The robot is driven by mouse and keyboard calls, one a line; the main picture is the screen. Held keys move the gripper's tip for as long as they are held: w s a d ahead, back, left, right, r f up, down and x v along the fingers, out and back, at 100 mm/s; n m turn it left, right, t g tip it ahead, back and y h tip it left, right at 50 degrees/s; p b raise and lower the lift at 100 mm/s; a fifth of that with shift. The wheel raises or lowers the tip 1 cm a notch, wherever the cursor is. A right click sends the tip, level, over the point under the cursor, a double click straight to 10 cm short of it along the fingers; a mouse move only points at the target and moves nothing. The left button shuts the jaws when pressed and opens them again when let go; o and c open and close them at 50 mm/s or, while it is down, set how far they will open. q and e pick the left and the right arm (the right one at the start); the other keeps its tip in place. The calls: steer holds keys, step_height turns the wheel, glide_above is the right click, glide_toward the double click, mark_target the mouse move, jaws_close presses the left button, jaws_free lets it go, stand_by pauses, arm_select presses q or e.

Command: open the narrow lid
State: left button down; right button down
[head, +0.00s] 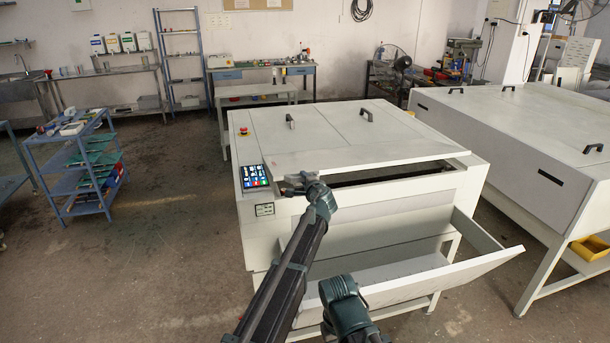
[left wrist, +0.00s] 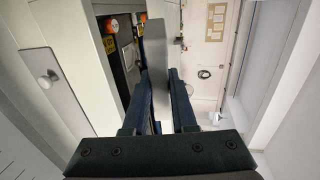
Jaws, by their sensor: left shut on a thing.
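The narrow lid (head: 385,151) is a pale strip along the front top of the near white machine (head: 400,195). Its front edge stands a little above the body, with a dark gap below it. My left gripper (head: 300,184) is at the lid's front left corner. In the left wrist view its two dark fingers (left wrist: 162,95) are on either side of a thin grey plate (left wrist: 155,50), which looks like the lid's edge. The fingers cover part of the plate. I do not see my right gripper's fingers.
A front flap (head: 420,285) hangs open and slopes outward below the lid. A control screen (head: 254,176) and a red button (head: 244,131) are on the machine's left. Another white machine (head: 520,145) stands close on the right. A blue cart (head: 88,165) stands left, across open floor.

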arm_select(q)
steer(key=w+a+r+p, duration=0.1)
steer(key=w+r+p, duration=0.1)
steer(key=r+p, duration=0.4)
steer(key=w+r+p, duration=0.3)
steer(key=r+p, duration=0.3)
steer(key=r, duration=0.1)
steer(key=shift+a, duration=0.35)
steer(key=shift+r, duration=0.1)
steer(key=c, duration=0.7)
jaws_free()
